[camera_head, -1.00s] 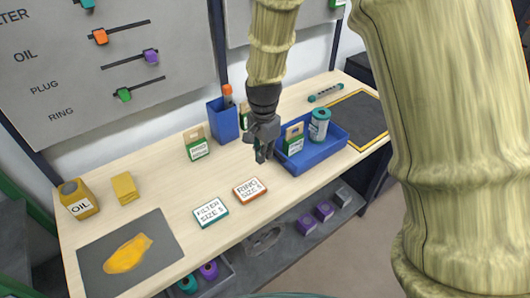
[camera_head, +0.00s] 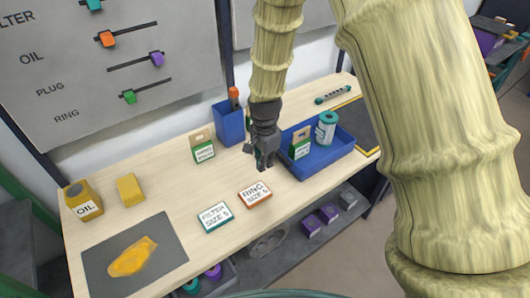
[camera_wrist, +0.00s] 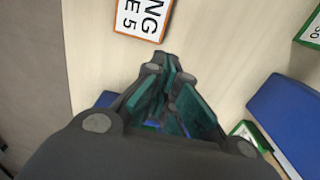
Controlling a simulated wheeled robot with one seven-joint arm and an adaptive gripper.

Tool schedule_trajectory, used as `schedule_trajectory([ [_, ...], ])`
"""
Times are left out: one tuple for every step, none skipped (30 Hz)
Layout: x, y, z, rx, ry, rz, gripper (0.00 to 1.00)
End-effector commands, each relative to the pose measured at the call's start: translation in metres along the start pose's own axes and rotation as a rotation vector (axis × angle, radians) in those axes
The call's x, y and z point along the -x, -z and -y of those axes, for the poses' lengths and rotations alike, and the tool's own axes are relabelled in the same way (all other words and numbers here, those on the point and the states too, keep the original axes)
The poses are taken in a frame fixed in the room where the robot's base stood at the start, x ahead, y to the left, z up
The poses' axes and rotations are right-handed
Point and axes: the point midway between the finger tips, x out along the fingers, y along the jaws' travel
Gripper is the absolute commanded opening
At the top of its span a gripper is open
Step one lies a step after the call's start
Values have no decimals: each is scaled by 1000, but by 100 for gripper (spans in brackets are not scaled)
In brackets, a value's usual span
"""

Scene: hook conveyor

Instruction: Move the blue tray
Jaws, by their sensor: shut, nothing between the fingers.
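The blue tray (camera_head: 318,160) lies on the wooden workbench at the right, holding a green-and-white labelled box (camera_head: 300,143) and a white-and-teal canister (camera_head: 326,128). My gripper (camera_head: 262,163) hangs just left of the tray's left end, apparently shut and empty. In the wrist view, the gripper's dark fingers (camera_wrist: 170,75) point over bare wood. Blue surfaces show behind and between the finger links and at the right; I cannot tell exactly how close the fingers are to the tray's wall.
RING card (camera_head: 255,194) and FILTER card (camera_head: 215,216) lie in front of the gripper. A blue holder (camera_head: 229,124) and green-labelled box (camera_head: 202,149) stand behind. A dark yellow-edged mat (camera_head: 362,123) lies right of the tray. An OIL can (camera_head: 83,200) stands far left.

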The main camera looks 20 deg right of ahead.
Motion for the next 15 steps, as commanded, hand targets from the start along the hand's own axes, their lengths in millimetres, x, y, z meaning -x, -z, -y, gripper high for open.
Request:
schedule_trajectory([
  [-5,0,0,1,-2,1,0],
  [-8,0,0,1,-2,1,0],
  [-13,0,0,1,-2,1,0],
  [-16,0,0,1,-2,1,0],
  [-19,0,-1,1,-2,1,0],
  [-24,0,0,1,-2,1,0],
  [-20,6,0,-2,1,1,0],
  [-19,12,1,-4,2,1,0],
  [-19,17,0,-2,2,1,0],
  [-20,20,0,-2,1,1,0],
  [-20,24,0,-2,1,1,0],
  [-20,27,0,-2,1,2,0],
  [-20,30,0,-2,1,1,0],
  [-21,32,0,-1,1,1,0],
  [-21,35,0,0,1,0,0],
])
